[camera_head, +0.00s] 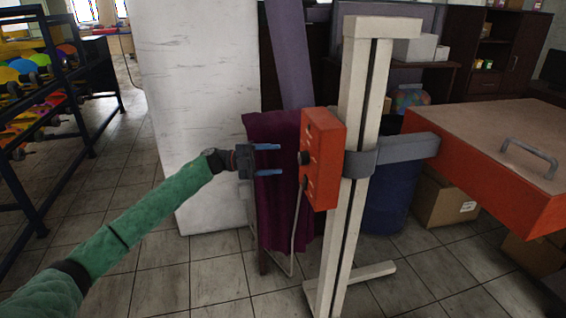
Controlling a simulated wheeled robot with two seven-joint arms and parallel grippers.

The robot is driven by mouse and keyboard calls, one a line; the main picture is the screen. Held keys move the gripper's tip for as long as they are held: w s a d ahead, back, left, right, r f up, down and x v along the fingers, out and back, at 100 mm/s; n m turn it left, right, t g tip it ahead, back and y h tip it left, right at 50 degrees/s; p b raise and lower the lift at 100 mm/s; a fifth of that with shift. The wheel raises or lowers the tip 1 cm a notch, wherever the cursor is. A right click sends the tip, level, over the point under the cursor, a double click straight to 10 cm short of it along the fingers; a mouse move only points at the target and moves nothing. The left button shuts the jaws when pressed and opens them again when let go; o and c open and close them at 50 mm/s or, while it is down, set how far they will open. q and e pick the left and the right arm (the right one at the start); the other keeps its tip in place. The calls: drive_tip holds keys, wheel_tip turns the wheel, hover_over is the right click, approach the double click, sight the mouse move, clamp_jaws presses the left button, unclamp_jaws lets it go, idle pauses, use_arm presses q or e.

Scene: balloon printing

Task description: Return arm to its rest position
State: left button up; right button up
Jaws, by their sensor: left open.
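My left arm, in a green sleeve, reaches in from the lower left. Its left gripper (268,161) is open and empty, with two blue fingers pointing right. The fingertips are a short way left of an orange control box (322,158) with a black knob (304,158) facing them. I see a gap between the fingers and the knob. The box is fixed to a cream upright post (354,120). My right gripper is not in view.
A grey bracket (410,150) joins the post to an orange machine (500,145) with a handle at the right. A purple cloth (272,190) hangs behind the gripper. A white panel (195,110) stands behind the arm. A dark rack (60,80) is far left. Floor is clear at lower left.

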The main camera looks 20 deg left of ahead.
use_arm(q)
drive_tip(key=shift+s+a, duration=0.1)
drive_tip(key=shift+a, duration=0.3)
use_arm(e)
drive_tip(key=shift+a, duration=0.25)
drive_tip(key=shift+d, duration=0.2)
